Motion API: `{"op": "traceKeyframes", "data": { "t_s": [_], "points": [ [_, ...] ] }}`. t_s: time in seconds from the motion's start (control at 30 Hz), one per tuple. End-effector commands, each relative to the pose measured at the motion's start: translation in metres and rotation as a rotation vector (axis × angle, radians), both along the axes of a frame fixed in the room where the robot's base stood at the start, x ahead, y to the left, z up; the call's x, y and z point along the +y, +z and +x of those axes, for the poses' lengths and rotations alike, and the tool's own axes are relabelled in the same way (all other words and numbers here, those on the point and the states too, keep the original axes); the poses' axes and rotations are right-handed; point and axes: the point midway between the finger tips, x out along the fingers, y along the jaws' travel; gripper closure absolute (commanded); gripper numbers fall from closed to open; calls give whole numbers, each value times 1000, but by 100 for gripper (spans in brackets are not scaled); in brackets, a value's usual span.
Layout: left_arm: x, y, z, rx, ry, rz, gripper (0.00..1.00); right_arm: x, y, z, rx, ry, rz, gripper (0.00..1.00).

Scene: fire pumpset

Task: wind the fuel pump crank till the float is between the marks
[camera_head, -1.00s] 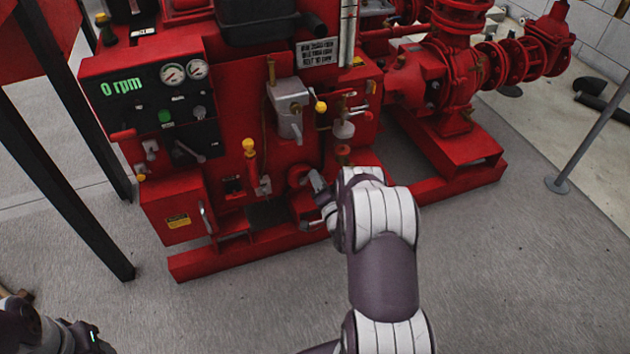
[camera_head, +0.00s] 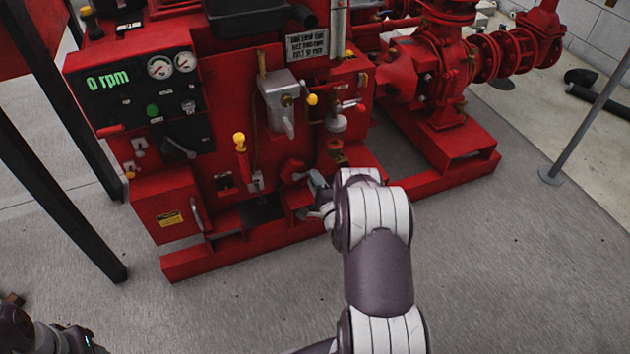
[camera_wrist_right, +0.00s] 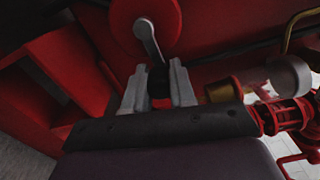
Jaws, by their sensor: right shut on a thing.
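The fuel pump crank shows in the right wrist view as a grey arm (camera_wrist_right: 150,42) on a round red hub (camera_wrist_right: 143,22). Its dark grip (camera_wrist_right: 158,78) lies between the fingers of my right gripper (camera_wrist_right: 160,92), which is shut on it. The hub sits low on the front of the red pumpset in the head view (camera_head: 292,170), with my right gripper (camera_head: 317,198) just right of and below it. A pale upright tube (camera_head: 338,40) stands at the top, cut by the frame; no float or marks can be made out. My left gripper is not seen, only part of that arm.
A panel (camera_head: 150,95) reading 0 rpm is at the left. A yellow-knobbed lever (camera_head: 241,150) and a grey box with a lever (camera_head: 285,100) stand near the crank. The red base rail (camera_head: 230,258) runs below. Dark posts (camera_head: 65,130) stand left; the floor in front is clear.

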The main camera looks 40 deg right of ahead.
Motion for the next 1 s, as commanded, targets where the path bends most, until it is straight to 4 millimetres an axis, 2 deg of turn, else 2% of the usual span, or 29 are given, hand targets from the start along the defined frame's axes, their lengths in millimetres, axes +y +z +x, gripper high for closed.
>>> {"op": "traceKeyframes", "data": {
  "t_s": [0.57,0.6,0.63,0.67,0.9,1.0],
  "points": [
    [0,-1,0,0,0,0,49,1,-2,-1,-4,0,28,100],
    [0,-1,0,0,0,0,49,1,-2,-1,-4,0,28,62],
    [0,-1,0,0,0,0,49,1,-2,-1,-4,0,28,52],
    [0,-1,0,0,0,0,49,1,-2,0,-4,0,27,49],
    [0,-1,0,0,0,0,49,0,-1,0,-5,0,26,49],
    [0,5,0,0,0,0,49,2,1,-7,-3,0,27,49]
  ]
}}
